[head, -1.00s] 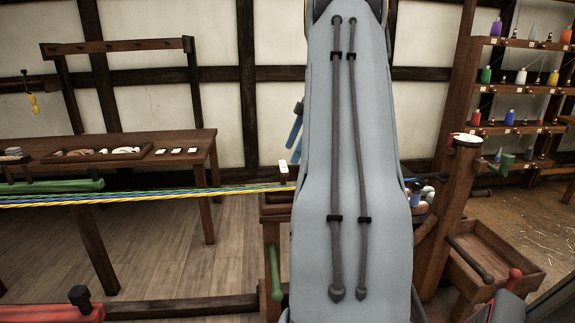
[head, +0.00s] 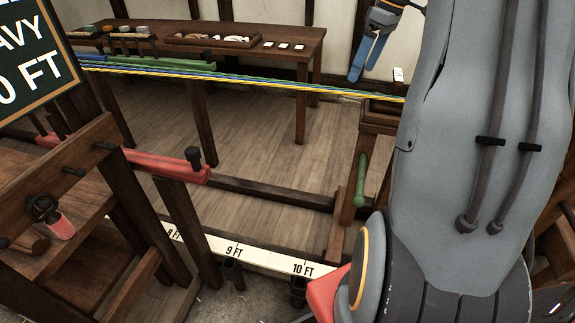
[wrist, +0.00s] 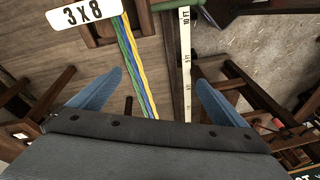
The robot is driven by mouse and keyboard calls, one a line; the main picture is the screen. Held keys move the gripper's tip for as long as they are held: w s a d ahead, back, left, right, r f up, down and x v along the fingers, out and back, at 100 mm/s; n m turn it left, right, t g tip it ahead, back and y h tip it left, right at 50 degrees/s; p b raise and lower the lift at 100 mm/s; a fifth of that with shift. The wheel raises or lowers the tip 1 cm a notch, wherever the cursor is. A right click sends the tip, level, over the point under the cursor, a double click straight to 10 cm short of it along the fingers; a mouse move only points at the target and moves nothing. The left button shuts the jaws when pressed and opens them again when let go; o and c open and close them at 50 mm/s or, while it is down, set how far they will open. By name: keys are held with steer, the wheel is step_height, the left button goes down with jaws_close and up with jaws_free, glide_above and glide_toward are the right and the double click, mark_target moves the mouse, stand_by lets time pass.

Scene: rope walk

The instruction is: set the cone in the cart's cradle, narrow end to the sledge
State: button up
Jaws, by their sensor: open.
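My gripper (head: 361,76) shows at the upper right of the head view, with blue fingers pointing down above the far end of the stretched strands. In the wrist view my gripper (wrist: 159,77) has its two fingers spread wide with nothing held between them. The blue, green and yellow strands (wrist: 135,65) pass below and between the fingers there. I cannot make out the cone, the cart or its cradle in either current view. I cannot tell for certain which part is the sledge; my arm hides much of the right side.
A wooden stand with a green handle (head: 360,180) is at the strands' right end. A red beam (head: 165,165) crosses at left, near a dark sign (head: 35,60). A back table (head: 230,62) holds trays. A "3 X 8" card (wrist: 85,15) is near my gripper.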

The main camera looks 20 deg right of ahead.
steer(key=s+a+f+m, duration=0.15)
steer(key=a+f, duration=0.25)
steer(key=a, duration=0.7)
steer(key=s+a+f+m, duration=0.1)
steer(key=s+a+f, duration=0.2)
steer(key=s+a, duration=0.2)
steer(key=s+a+f+m+h, duration=0.1)
steer(key=s+a+f+m, duration=0.1)
steer(key=s+a, duration=0.4)
steer(key=s+a+f+m+h, duration=0.1)
steer(key=s+a+f, duration=0.4)
steer(key=a, duration=0.4)
steer(key=shift+s+a+m+g, duration=0.3)
steer(key=shift+a+m, duration=0.05)
